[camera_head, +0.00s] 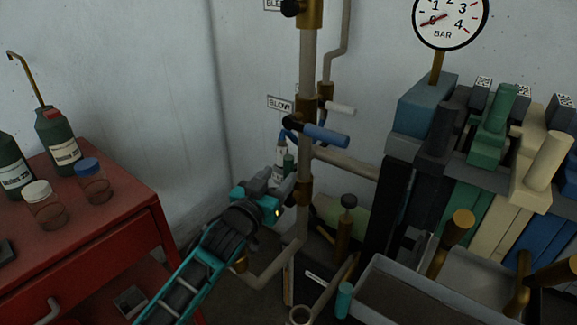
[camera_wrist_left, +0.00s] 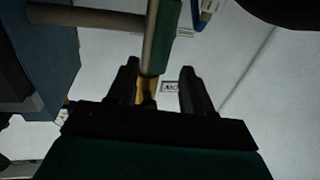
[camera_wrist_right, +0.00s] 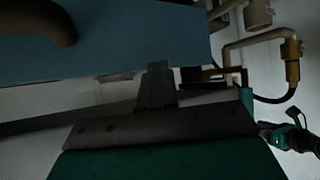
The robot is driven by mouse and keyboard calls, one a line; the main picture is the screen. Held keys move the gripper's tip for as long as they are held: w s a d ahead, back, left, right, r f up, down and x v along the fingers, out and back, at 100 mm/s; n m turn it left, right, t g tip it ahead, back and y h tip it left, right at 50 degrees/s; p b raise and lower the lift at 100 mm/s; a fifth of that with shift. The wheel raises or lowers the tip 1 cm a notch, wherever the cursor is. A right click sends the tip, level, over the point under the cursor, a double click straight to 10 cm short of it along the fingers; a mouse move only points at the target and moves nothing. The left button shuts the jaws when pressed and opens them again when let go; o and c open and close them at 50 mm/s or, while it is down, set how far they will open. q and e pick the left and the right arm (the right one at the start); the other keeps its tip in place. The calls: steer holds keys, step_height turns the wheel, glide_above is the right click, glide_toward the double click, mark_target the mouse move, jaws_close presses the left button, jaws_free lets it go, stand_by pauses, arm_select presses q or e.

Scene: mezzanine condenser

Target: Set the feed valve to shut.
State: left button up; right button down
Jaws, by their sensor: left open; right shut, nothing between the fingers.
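No label reading feed can be made out. A blue-handled lever valve (camera_head: 318,133) sits on the vertical pipe beside a label (camera_head: 280,103) that seems to begin with BLOW. Below it, a small green handle (camera_head: 289,164) shows just above my left gripper (camera_head: 284,180), near a lower brass fitting (camera_head: 304,192). My left gripper is open; in the left wrist view its fingers (camera_wrist_left: 162,88) lie either side of a pale rod with a green block (camera_wrist_left: 160,38). I cannot tell whether they touch. My right gripper (camera_wrist_right: 156,85) is shut and empty, below a blue-grey surface (camera_wrist_right: 120,45).
A red cabinet (camera_head: 95,250) with bottles and jars stands at left. A pressure gauge (camera_head: 450,18) is at upper right, above a filter press with blue, green and cream plates (camera_head: 485,205). A grey tray (camera_head: 385,270) is at lower right. A white-handled valve (camera_head: 340,108) is behind the pipe.

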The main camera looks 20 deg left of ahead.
mark_target(286, 168)
arm_select(q)
steer(key=shift+w+d+b, duration=0.1)
steer(key=shift+w+d, duration=0.05)
steer(key=shift+w, duration=0.85)
steer(key=shift+w+d+b, duration=0.1)
steer(key=shift+w+d, duration=0.1)
steer(key=shift+w, duration=0.85)
steer(key=shift+w+d+b, duration=0.1)
steer(key=shift+w+d, duration=0.05)
steer(key=shift+w, duration=0.85)
steer(key=shift+c, duration=0.4)
jaws_close()
